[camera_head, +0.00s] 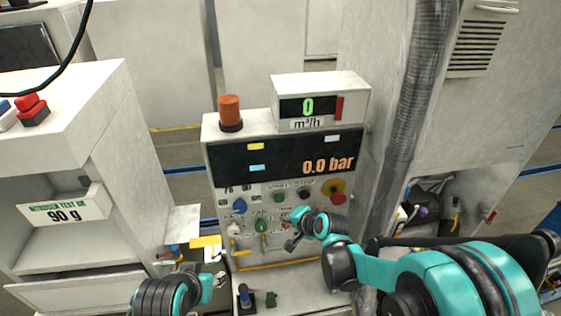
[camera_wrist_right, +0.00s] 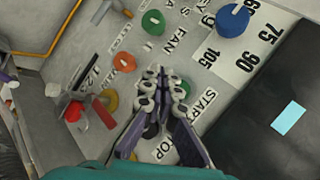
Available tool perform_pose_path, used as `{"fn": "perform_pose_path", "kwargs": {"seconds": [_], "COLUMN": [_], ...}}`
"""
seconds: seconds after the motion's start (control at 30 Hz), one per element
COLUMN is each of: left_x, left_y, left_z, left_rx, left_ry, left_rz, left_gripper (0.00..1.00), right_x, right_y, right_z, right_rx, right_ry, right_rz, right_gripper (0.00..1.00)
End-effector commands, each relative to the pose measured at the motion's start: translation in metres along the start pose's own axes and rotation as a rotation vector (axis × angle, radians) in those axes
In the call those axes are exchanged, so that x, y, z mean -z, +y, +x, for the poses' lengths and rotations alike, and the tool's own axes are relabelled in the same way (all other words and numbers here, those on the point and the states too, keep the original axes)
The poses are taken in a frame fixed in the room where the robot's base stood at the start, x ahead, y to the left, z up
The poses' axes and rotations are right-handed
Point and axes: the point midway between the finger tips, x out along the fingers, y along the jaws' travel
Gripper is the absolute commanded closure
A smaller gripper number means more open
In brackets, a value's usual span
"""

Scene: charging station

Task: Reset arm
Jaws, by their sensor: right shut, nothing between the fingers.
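My right gripper (camera_head: 288,232) is in front of the lower part of the charging station's control panel (camera_head: 260,200), near its knobs and buttons. In the right wrist view my right gripper (camera_wrist_right: 160,82) has its fingertips together with nothing between them. Behind it are the START and STOP labels, a green knob (camera_wrist_right: 153,22), an orange knob (camera_wrist_right: 124,62) and a blue knob (camera_wrist_right: 233,20). I cannot tell whether the fingertips touch the panel. My left gripper (camera_head: 215,281) is low, left of the panel, and its fingers are too small to judge.
An orange beacon (camera_head: 230,112) and a flow meter box (camera_head: 320,100) reading 0 m³/h stand on top. The display reads 0.0 bar. A grey corrugated hose (camera_head: 412,90) runs down at the right. A white cabinet (camera_head: 70,130) stands at the left.

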Motion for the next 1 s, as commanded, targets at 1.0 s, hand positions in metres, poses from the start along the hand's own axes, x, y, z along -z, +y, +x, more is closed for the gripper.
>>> {"fn": "perform_pose_path", "kwargs": {"seconds": [1.0], "left_x": [-0.132], "left_y": [0.000], "left_z": [0.185], "left_rx": [0.000], "left_ry": [0.000], "left_rz": [0.000], "left_gripper": [0.60], "right_x": [-0.054], "right_y": [0.295], "right_z": [-0.111], "right_rx": [-0.447], "right_ry": [0.082], "right_rz": [-0.857], "right_gripper": [1.00]}}
